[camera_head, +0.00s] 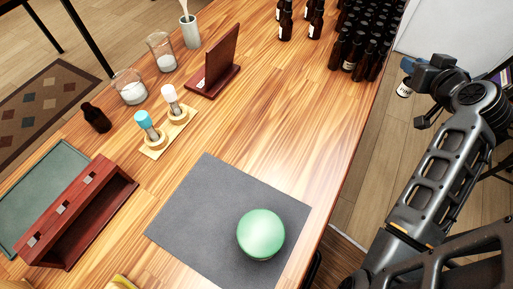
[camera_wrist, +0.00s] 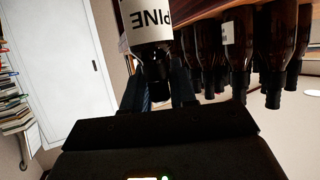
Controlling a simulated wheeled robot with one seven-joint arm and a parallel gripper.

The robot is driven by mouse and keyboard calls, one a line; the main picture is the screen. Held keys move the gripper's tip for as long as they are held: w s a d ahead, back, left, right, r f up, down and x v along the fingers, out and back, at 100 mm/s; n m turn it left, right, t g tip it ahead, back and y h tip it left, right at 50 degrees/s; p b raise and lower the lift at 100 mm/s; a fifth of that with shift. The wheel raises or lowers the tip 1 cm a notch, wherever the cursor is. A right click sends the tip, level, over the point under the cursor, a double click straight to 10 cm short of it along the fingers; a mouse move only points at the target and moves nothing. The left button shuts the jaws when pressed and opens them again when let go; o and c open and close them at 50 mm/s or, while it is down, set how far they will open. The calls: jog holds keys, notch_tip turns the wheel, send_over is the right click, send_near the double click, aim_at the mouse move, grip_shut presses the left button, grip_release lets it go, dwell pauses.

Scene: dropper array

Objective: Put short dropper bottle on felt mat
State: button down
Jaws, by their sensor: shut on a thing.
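My gripper (camera_head: 414,76) is at the right, beyond the table's right edge and over the floor. It is shut on the dark neck of a dropper bottle (camera_wrist: 154,58) with a cream label reading "PINE". In the wrist view, my fingers (camera_wrist: 158,92) are on both sides of the neck. In the head view, only the bottle's pale label (camera_head: 404,91) shows clearly below the gripper. The dark grey felt mat (camera_head: 190,214) lies flat at the table's front middle. A short dark bottle (camera_head: 96,117) stands at the left.
A round green object (camera_head: 261,233) sits on the mat's right part. Many dark bottles (camera_head: 372,38) crowd the far right table end. A wooden stand (camera_head: 214,66), droppers in a holder (camera_head: 168,133), glass jars (camera_head: 130,88) and a red-brown rack (camera_head: 84,216) stand left. The middle table is clear.

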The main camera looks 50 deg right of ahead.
jog(key=shift+a+r, duration=0.1)
jog(key=shift+r, duration=0.45)
jog(key=shift+a+f, duration=0.15)
jog(key=shift+f, duration=0.1)
jog(key=shift+a+f, duration=0.1)
jog(key=shift+f, duration=0.05)
